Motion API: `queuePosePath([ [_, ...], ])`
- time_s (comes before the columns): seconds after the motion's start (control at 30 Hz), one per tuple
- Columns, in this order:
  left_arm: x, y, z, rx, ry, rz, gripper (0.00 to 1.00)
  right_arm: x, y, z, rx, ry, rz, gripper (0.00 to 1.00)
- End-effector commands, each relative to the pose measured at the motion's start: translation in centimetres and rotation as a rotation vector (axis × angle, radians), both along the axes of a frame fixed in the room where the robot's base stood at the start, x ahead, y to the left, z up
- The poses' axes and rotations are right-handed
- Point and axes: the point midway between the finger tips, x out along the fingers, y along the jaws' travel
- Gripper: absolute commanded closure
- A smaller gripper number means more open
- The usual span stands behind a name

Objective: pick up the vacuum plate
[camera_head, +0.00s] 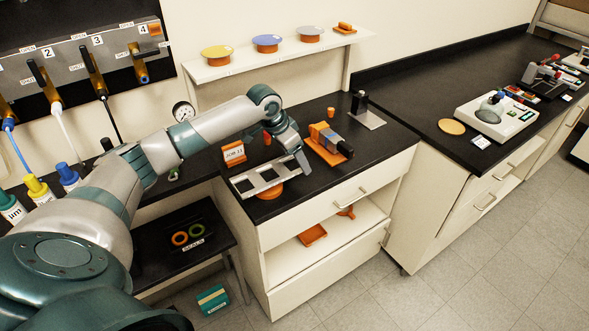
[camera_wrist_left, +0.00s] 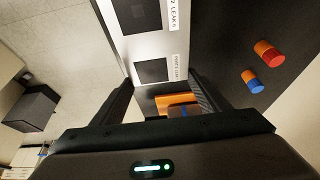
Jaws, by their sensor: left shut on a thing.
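The vacuum plate, which I take to be the silver plate with square dark windows (camera_head: 256,181), is over the black counter top in the head view. In the left wrist view the plate (camera_wrist_left: 148,46) runs up from between the fingers and carries small printed port labels. My left gripper (camera_head: 303,163) is at the plate's right end, pointing down, and is shut on it. In the wrist view the left gripper (camera_wrist_left: 162,88) has a finger on each side of the plate's end. An orange round piece (camera_head: 270,190) shows under the plate. I cannot tell how far the plate is raised.
An orange fixture with a grey block (camera_head: 328,141) stands just right of the gripper. An orange label stand (camera_head: 233,153) is behind the plate. A shelf with coloured discs (camera_head: 267,44) hangs above. The counter's front right area is clear.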

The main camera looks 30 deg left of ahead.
Motion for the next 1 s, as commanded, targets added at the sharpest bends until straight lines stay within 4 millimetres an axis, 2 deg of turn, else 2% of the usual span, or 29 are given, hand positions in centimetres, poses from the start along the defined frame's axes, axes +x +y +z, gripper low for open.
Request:
queuePosePath([
  [0.03,-0.4,-1.1,0.2,-0.002,-0.001,-0.008,0.67,0.0,0.0,-0.6,0.000,0.000,0.000,0.32],
  [0.3,-2.5,-5.7,3.2,-0.001,-0.004,-0.009,0.67,0.0,0.0,-2.3,0.000,0.000,0.000,0.32],
  [0.5,-4.0,-8.5,5.1,-0.001,-0.002,-0.007,0.67,0.0,0.0,-3.2,0.000,-0.001,0.000,0.32],
  [0.7,-4.7,-10.1,6.3,-0.002,0.000,-0.005,0.67,0.0,0.0,-3.5,0.000,-0.001,0.000,0.32],
  [1.0,-5.0,-10.5,6.7,-0.001,0.001,-0.002,0.67,0.0,0.0,-3.6,0.000,-0.001,0.000,0.32],
])
